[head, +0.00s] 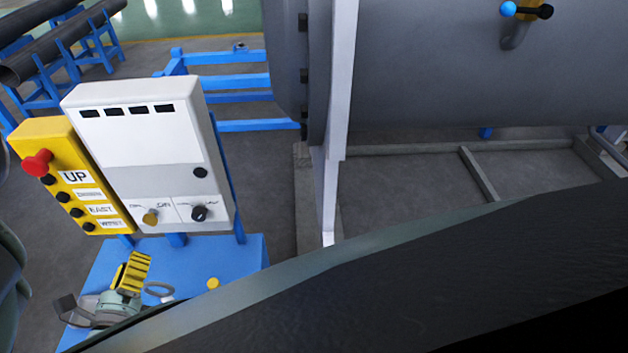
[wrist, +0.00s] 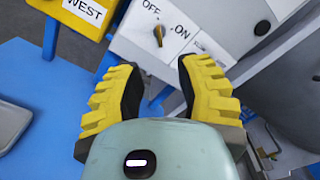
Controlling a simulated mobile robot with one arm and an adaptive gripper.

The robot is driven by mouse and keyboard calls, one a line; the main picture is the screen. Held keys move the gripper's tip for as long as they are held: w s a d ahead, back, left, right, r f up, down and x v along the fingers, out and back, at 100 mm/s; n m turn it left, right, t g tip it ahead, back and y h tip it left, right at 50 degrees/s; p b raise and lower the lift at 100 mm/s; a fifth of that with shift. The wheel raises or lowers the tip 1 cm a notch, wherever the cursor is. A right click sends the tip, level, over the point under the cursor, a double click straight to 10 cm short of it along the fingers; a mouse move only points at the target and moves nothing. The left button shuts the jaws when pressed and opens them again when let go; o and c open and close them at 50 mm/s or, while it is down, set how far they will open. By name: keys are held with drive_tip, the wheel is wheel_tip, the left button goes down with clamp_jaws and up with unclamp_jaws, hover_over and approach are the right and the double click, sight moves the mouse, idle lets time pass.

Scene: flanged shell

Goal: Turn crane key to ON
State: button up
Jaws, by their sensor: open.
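The white control box (head: 135,150) stands upright on a blue frame. The crane key (head: 150,216), a small gold knob, is low on its front between OFF and ON labels. In the wrist view the crane key (wrist: 158,35) shows between OFF on the left and ON on the right; its exact setting is hard to tell. My gripper (head: 132,272) is below the box, with yellow ridged fingers. In the wrist view my gripper (wrist: 160,68) is open and empty, its fingers spread, with the key beyond the gap and not touched.
A black knob (head: 199,213) sits right of the key. A yellow pendant (head: 70,180) with a red button (head: 38,163) adjoins the box's left side. A blue table (head: 235,258) lies below. A grey shell (head: 420,70) with a pale flange (head: 340,90) stands right.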

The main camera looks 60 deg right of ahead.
sight(149, 220)
drive_tip(key=p+x, duration=0.1)
drive_tip(key=x, duration=0.8)
drive_tip(key=shift+d, duration=0.1)
drive_tip(key=shift+x, duration=0.9)
clamp_jaws()
